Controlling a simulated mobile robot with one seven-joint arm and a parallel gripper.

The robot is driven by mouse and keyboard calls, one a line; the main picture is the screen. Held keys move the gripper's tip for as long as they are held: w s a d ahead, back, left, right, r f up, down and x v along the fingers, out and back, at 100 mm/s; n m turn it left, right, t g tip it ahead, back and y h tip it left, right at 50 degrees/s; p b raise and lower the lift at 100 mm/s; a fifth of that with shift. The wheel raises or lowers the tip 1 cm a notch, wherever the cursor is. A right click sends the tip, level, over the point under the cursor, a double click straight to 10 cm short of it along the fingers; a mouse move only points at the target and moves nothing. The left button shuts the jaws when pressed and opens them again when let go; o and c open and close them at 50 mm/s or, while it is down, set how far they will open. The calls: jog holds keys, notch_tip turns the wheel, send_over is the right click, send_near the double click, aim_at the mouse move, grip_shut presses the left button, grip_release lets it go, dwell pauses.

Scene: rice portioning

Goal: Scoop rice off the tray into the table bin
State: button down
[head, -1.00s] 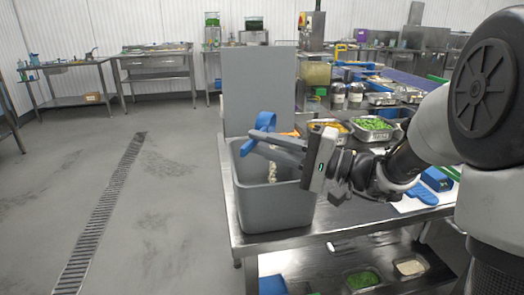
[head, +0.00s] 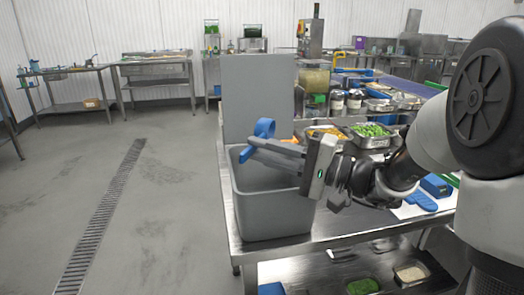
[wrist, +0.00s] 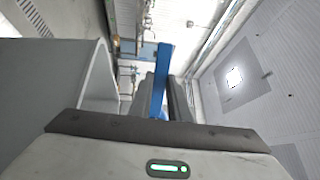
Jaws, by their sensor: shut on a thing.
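My gripper (head: 281,153) is above the grey table bin (head: 272,215), reaching over its right side, and is shut on a blue scoop (head: 264,128). The scoop is tilted over the bin opening, and its lower part is hidden behind the gripper and bin rim. In the wrist view the blue scoop (wrist: 162,75) stands out beyond the fingers. The bin's tall grey lid (head: 258,95) stands upright behind it. No falling rice shows now. I cannot tell which tray is the rice tray.
The bin stands at the left end of a steel table (head: 330,230). Metal trays of green food (head: 370,131) and orange food stand behind my arm. Blue items (head: 422,201) lie at the right. A tray of pale grains (head: 411,273) is on the lower shelf. Floor at left is clear.

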notch_tip(320, 180, up, 8)
jog(key=g+h+p, duration=0.3)
jog(key=h+p, duration=0.7)
jog(key=p, duration=1.7)
jog(key=shift+f+g+h+p, duration=0.25)
jog(key=shift+g+h+p, duration=0.05)
jog(key=shift+h, duration=0.1)
jog(key=p, duration=0.3)
jog(key=shift+r+h, duration=0.1)
jog(key=shift+h, duration=0.3)
jog(key=g+h, duration=0.1)
jog(key=h, duration=0.3)
jog(key=shift+g+b, duration=0.3)
jog(key=shift+b, duration=0.1)
